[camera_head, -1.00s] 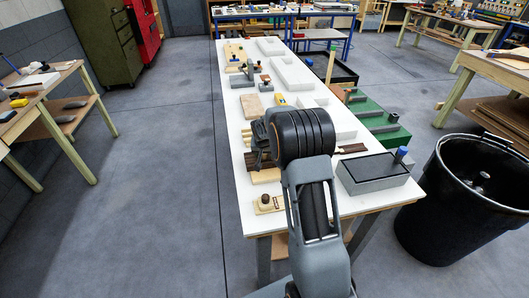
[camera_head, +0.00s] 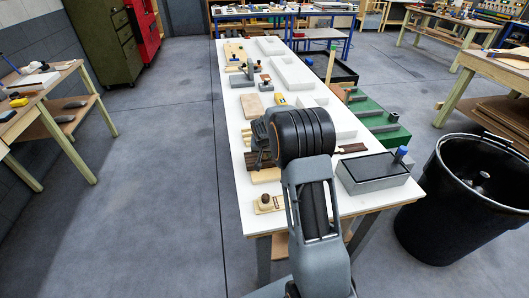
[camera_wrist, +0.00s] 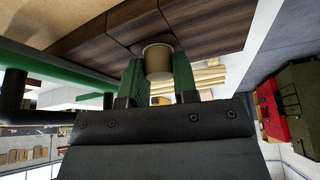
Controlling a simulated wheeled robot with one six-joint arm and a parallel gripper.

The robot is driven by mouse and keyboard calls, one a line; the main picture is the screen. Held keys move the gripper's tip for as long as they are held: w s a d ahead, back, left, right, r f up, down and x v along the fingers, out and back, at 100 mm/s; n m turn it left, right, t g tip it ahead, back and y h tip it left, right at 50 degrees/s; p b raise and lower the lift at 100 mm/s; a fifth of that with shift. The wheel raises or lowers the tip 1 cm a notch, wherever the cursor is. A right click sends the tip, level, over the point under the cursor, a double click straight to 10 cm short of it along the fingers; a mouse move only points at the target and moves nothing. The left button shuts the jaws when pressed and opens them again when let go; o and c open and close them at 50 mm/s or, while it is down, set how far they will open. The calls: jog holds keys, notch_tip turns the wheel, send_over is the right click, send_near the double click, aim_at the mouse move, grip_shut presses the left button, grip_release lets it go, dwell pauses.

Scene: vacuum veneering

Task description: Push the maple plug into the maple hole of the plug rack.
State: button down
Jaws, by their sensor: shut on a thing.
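My gripper (camera_wrist: 158,82) has green-padded fingers and is shut on a short, pale cylindrical plug (camera_wrist: 158,62) in the wrist view. The plug stands out past the fingertips, with its round end close to a dark brown wooden surface (camera_wrist: 185,28). I cannot tell whether it touches that surface. In the head view my own arm hides the plug and most of the gripper. I cannot make out the plug rack or its maple hole for certain in either view.
The white bench (camera_head: 236,186) holds a pale wood block (camera_head: 266,175), a knobbed wooden piece (camera_head: 265,204), dark strips (camera_head: 352,148) and a grey box (camera_head: 372,174) on the right. A black bin (camera_head: 465,205) stands beside the bench. Its left edge strip is mostly clear.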

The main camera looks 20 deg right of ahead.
jog(key=shift+r, duration=0.2)
jog(key=shift+r+p, duration=0.85)
jog(key=shift+r, duration=0.9)
